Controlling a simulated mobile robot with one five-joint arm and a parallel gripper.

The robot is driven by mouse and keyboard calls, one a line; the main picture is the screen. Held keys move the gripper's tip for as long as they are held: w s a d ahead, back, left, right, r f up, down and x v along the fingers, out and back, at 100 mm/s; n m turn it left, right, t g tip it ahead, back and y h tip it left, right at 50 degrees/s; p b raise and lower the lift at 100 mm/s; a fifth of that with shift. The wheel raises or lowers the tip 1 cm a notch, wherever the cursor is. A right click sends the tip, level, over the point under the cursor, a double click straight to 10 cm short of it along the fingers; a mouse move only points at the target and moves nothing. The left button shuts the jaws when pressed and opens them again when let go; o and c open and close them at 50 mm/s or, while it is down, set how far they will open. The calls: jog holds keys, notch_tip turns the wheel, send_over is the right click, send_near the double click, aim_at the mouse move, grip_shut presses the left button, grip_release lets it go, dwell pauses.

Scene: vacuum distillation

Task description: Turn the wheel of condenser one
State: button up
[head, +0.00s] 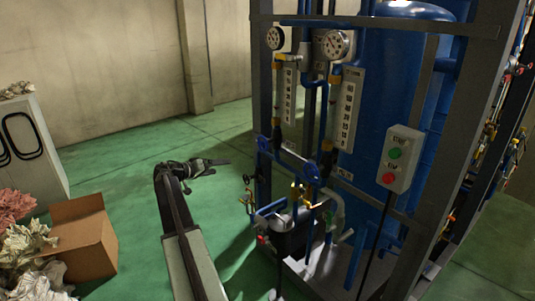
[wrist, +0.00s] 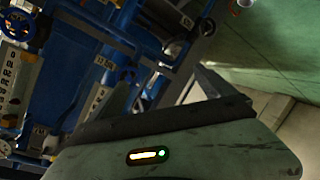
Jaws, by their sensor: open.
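My gripper (head: 221,166) is open and empty, at the end of my raised arm to the left of the blue rig in the head view. It is clear of the rig's front frame. Its fingers also show in the wrist view (wrist: 165,92), spread apart with nothing between them. A round blue handwheel (wrist: 18,24) is at the top left of the wrist view, away from the fingers. I cannot tell which condenser it belongs to.
The rig has a large blue tank (head: 395,80), pressure gauges (head: 335,44) and a grey box with green and red buttons (head: 398,158). A cardboard box (head: 82,238) and crumpled bags (head: 30,245) lie at the left. Green floor (head: 125,165) behind my gripper is clear.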

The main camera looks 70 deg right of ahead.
aim_at(267, 142)
jog(key=s+d+r+m+g, duration=0.1)
jog(key=s+d, duration=0.2)
jog(key=d, duration=0.1)
jog(key=s+d+r+g+h+b, duration=0.1)
jog(key=s+d+r, duration=0.1)
jog(key=s+d, duration=0.2)
jog(key=s+d+r+m+g, duration=0.1)
jog(key=s+d+r, duration=0.1)
jog(key=s+d, duration=0.2)
jog(key=shift+d+m+g+h, duration=0.3)
jog(key=shift+d+h, duration=0.1)
jog(key=shift+d, duration=0.45)
jog(key=x, duration=0.7)
jog(key=shift+s+d, duration=0.15)
jog(key=shift+d, duration=0.15)
jog(key=c, duration=1.4)
jog(key=shift+n, duration=3.5)
jog(key=shift+a, duration=0.1)
jog(key=o, duration=1.4)
